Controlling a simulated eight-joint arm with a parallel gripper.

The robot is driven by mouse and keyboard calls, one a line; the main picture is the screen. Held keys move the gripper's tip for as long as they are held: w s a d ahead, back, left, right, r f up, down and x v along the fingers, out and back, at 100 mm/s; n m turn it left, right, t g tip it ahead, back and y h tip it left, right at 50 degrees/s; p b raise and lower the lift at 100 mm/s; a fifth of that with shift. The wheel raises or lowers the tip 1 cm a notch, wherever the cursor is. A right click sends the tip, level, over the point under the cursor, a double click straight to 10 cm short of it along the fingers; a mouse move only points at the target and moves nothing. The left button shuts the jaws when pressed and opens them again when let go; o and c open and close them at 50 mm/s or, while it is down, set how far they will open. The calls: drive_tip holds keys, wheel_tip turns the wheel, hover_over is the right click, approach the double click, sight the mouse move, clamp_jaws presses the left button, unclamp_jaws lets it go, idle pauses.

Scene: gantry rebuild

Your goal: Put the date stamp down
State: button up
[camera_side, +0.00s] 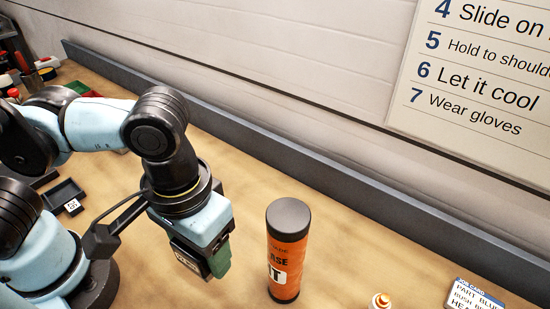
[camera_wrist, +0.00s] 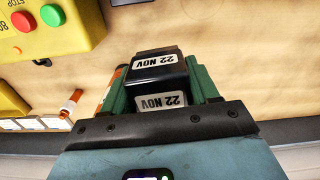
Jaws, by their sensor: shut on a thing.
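The date stamp (camera_wrist: 158,62) is a black block with white labels reading "22 NOV", upside down in the wrist view. My gripper (camera_wrist: 160,88) is shut on it, with one green finger on each side. In the side view my gripper (camera_side: 212,262) points down over the tan bench, left of the orange canister.
The orange canister (camera_side: 288,262) stands upright close to the right of my gripper. A black tray (camera_side: 62,191) lies left. The wrist view shows a yellow button box (camera_wrist: 60,40). A grey rail (camera_side: 330,175) borders the bench.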

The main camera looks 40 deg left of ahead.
drive_tip(key=w+a+n, duration=0.4)
drive_tip(key=a+n, duration=0.5)
drive_tip(key=a, duration=0.3)
drive_tip(key=w+a+n, duration=0.4)
drive_tip(key=a+n, duration=0.4)
drive_tip(key=a, duration=0.4)
drive_tip(key=a+f, duration=0.2)
drive_tip(key=a, duration=0.1)
drive_tip(key=a+f, duration=0.2)
drive_tip(key=a, duration=0.2)
drive_tip(key=a+f, duration=0.2)
drive_tip(key=a, duration=0.2)
drive_tip(key=shift+s+a+f, duration=0.15)
drive_tip(key=shift+s+a, duration=0.05)
drive_tip(key=shift+a, duration=0.05)
drive_tip(key=shift+f, duration=2.05)
drive_tip(key=shift+f, duration=0.1)
drive_tip(key=o, duration=1.1)
